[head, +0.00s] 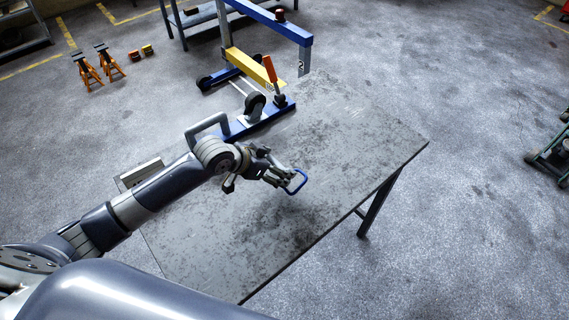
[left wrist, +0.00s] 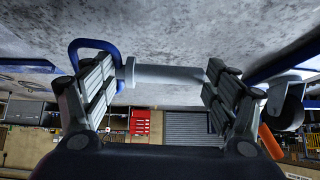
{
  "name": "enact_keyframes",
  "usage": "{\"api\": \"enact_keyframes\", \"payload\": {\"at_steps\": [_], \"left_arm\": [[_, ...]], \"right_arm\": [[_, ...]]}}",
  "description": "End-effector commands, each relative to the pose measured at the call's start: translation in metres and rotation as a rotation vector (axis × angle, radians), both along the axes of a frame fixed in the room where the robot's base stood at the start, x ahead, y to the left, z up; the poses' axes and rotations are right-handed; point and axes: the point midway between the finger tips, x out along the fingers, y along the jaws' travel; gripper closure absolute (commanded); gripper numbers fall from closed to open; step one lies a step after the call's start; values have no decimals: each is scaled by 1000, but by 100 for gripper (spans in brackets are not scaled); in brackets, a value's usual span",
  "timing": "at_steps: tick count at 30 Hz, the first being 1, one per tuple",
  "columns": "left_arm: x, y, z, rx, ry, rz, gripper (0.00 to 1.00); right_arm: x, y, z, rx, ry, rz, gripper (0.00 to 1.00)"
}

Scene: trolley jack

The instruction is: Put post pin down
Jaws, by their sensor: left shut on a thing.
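The post pin is a grey rod with a bent blue loop handle (head: 297,182). My left gripper (head: 278,177) is shut on it, above the worn grey table (head: 345,140). In the left wrist view the pin's grey shaft (left wrist: 170,75) lies crosswise between the two finger pads of the left gripper (left wrist: 165,88). Its blue loop sticks out past the left finger there. How high the pin is above the table top is hard to tell. My right gripper is in neither view.
A blue and yellow crane (head: 245,67) with an orange handle stands beyond the table's far edge. Orange stands (head: 87,72) are on the floor at the back left. A green wheeled thing (head: 552,160) is at the right edge. The table's right part is clear.

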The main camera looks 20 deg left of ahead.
Motion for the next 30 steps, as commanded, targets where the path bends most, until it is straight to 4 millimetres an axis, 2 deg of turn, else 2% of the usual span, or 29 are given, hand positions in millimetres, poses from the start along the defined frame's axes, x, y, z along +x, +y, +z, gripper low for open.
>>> {"api": "enact_keyframes", "payload": {"at_steps": [1, 3, 7, 10, 18, 29, 30], "left_arm": [[12, -7, 3, -3, -3, 1, 52], [22, -12, 0, -1, -2, 1, 52], [33, -18, -2, 1, -2, 0, 52], [34, -19, -7, 2, 1, 0, 52], [35, -18, -37, 1, 0, 1, 52], [34, -18, -42, 2, -1, 1, 52], [34, -18, -42, 3, 1, 1, 11]], "right_arm": [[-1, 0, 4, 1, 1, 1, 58], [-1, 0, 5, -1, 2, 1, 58], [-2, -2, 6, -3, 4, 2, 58], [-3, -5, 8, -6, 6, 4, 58], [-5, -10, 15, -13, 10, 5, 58], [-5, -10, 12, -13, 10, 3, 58], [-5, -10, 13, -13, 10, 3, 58]]}}
